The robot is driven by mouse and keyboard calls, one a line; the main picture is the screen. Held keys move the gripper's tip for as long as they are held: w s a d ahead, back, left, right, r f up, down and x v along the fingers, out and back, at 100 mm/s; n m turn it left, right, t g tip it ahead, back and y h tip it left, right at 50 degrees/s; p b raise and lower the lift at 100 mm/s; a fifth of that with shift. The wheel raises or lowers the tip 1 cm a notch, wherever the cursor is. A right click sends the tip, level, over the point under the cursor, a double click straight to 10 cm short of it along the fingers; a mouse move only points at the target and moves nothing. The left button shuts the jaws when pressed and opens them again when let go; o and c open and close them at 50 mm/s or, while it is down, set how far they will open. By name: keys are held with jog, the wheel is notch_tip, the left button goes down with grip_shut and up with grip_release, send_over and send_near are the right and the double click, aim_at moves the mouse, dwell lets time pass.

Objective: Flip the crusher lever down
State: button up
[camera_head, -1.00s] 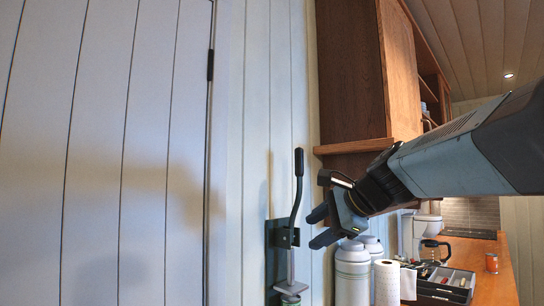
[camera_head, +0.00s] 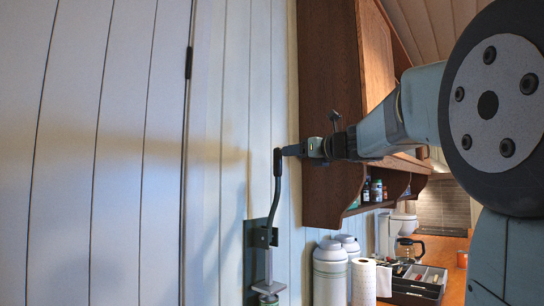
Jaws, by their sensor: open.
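The crusher lever (camera_head: 275,195) stands upright, with a black grip (camera_head: 277,162) at its top. It rises from the dark wall bracket of the crusher (camera_head: 257,235), and a metal rod runs down below it. My gripper (camera_head: 290,150) points left at the height of the grip's top. Its fingertips are at or just beside the grip, and I cannot tell whether they touch it. The gripper is open, seen nearly edge-on, so the gap between the fingers is hard to make out.
A wooden wall cabinet (camera_head: 335,90) hangs behind my arm. Below it, white canisters (camera_head: 330,272), a paper towel roll (camera_head: 363,282), a utensil tray (camera_head: 418,297) and a coffee pot (camera_head: 408,250) stand by the counter. The panelled wall left of the lever is clear.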

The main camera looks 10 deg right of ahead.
aim_at(277, 154)
jog(key=x, duration=0.8)
jog(key=shift+w+a, duration=0.15)
jog(key=shift+w, duration=0.05)
grip_shut()
